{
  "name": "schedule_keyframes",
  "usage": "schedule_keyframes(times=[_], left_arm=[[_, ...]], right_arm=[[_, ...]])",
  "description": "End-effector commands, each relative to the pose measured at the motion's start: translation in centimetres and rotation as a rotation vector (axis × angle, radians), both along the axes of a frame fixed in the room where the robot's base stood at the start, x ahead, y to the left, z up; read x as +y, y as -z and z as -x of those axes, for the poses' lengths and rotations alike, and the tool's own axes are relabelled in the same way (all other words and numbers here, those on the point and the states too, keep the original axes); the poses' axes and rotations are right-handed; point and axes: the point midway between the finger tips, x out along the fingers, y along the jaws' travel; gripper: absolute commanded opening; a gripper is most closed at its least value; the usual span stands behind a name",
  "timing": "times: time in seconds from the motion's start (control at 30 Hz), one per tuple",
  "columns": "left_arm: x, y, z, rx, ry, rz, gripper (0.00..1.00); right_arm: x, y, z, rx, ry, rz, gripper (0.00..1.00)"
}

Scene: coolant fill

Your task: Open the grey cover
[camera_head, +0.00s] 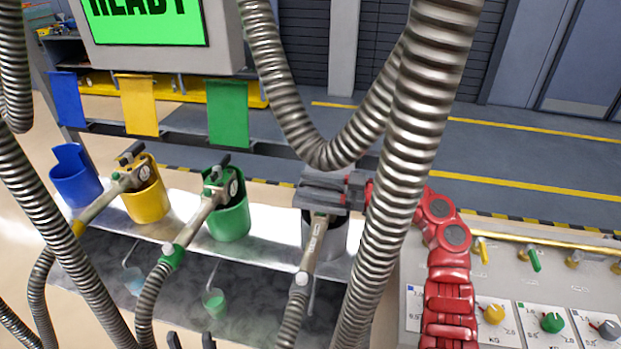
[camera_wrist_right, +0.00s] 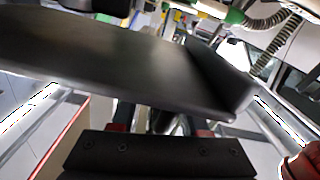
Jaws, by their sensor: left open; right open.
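A dark grey plate (camera_wrist_right: 120,55), which looks like the grey cover, spans the right wrist view just ahead of my right gripper's dark palm (camera_wrist_right: 160,155). In the head view, dark grey parts (camera_head: 318,187) lie over the grey holder (camera_head: 345,238); I cannot tell cover from gripper there. My right gripper (camera_head: 345,190) reaches in from the right at the holder's top. It is open; its fingertips are mostly hidden, and I cannot tell whether it touches the cover. My left gripper (camera_head: 190,341) shows only two dark fingertips, apart, at the bottom edge.
Blue (camera_head: 68,98), yellow (camera_head: 138,104) and green (camera_head: 228,113) flaps stand upright behind their holders. Nozzles sit at the yellow, green and grey holders. Thick metal hoses (camera_head: 410,150) cross the front. A knob panel (camera_head: 505,315) lies right. A screen (camera_head: 150,20) reads READY.

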Motion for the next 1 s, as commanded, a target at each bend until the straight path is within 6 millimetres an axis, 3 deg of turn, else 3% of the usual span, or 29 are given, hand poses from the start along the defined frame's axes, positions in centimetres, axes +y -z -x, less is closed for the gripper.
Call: schedule_keyframes(times=[0.3,0.53,0.57,1.0], left_arm=[[0.0,-0.06,0.0,0.0,0.0,0.0,0.5],[0.0,-0.07,0.0,0.0,0.0,0.0,0.5],[0.01,-0.07,0.0,0.0,0.0,0.0,0.5],[0.0,-0.07,0.0,0.0,0.0,0.0,0.5]], right_arm=[[0.23,0.06,-0.09,-0.001,0.001,0.001,0.43],[0.21,0.05,-0.09,-0.001,0.001,0.001,0.02],[0.21,0.05,-0.09,-0.001,0.001,0.001,0.0],[0.2,0.05,-0.09,-0.001,0.001,0.001,0.0]])
